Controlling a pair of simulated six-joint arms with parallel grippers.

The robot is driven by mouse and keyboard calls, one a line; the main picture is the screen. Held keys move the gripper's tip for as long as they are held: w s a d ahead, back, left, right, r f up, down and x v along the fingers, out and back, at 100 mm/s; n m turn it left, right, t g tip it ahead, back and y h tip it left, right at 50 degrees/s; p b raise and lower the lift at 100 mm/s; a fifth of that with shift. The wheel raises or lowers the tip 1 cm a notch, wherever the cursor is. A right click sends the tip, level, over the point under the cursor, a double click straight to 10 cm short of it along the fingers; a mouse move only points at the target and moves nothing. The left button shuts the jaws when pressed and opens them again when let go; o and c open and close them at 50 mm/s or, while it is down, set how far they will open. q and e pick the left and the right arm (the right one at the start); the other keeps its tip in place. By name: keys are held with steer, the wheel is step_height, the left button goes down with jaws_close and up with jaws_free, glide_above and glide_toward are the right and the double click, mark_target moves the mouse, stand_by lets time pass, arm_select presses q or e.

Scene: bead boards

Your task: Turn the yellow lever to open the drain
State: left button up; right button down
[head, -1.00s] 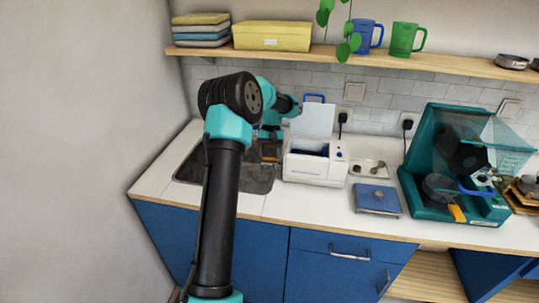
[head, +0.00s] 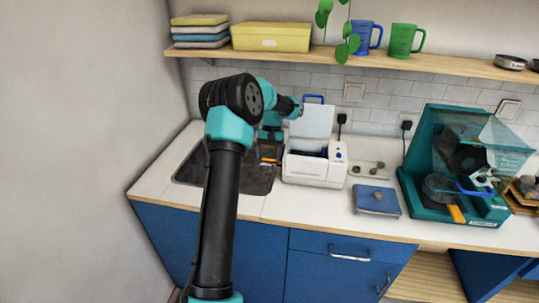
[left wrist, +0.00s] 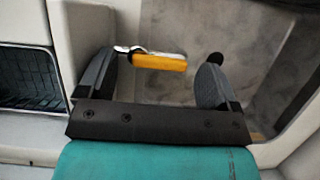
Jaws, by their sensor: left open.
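The yellow lever (left wrist: 160,62) shows in the left wrist view as a short bar with a metal end on its left. It lies crosswise between the tips of my left gripper (left wrist: 160,68), which is open. The metal end is close to the left finger, and a gap remains before the right finger; I cannot tell whether anything touches. In the head view my left gripper (head: 269,150) is over the right part of the sink, beside the white machine (head: 314,170), and mostly hidden by my arm. A small yellow-orange patch shows there. My right gripper is out of view.
The grey sink (head: 258,181) is set in the white counter (head: 275,204). The white machine's lid (head: 313,121) stands open. A blue scale (head: 377,200) and a teal machine (head: 425,180) stand to the right. A shelf (head: 400,61) runs above.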

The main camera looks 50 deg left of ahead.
arm_select(q)
steer(key=shift+r, duration=0.1)
steer(key=v, duration=1.1)
steer(key=shift+w+r, duration=0.15)
steer(key=shift+r, duration=0.2)
steer(key=shift+a, duration=0.15)
